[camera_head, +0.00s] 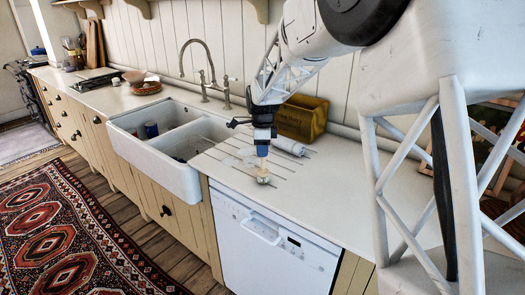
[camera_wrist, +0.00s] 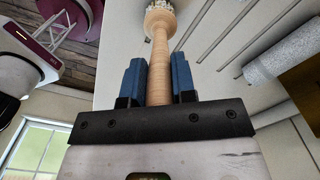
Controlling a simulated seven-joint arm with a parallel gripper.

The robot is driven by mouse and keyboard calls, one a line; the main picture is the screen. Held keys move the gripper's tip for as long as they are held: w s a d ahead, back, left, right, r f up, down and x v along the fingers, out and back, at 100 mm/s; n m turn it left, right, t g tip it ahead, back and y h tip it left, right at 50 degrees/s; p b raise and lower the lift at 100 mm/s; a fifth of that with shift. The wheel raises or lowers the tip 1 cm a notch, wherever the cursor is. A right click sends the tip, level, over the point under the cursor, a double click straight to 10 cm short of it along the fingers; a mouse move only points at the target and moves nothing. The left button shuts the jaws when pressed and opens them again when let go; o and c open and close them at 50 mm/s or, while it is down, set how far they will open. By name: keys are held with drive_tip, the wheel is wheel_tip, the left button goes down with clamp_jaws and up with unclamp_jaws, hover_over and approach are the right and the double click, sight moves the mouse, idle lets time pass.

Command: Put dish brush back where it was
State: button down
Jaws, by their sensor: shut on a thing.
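My gripper (camera_wrist: 160,82) is shut on the wooden handle of the dish brush (camera_wrist: 160,52), between its blue finger pads. In the wrist view the brush's round bristled head points away from the jaws, toward the top of the picture. In the head view the dish brush (camera_head: 263,174) hangs head down below my gripper (camera_head: 262,150), over the grooved drainer part of the white counter (camera_head: 330,205). I cannot tell whether its head touches the counter.
A paper roll (camera_head: 288,146) lies on the counter behind my gripper, with a yellow-brown box (camera_head: 302,118) beyond it. The white double sink (camera_head: 150,168) with a tap (camera_head: 205,75) is to the left. The counter is clear toward the front right, above the dishwasher (camera_head: 270,240).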

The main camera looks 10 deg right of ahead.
drive_tip(key=shift+f, duration=0.4)
drive_tip(key=c, duration=0.9)
unclamp_jaws()
drive_tip(key=shift+c, duration=0.2)
wheel_tip(320, 180, up, 12)
drive_tip(key=shift+r, duration=0.1)
idle(0.4)
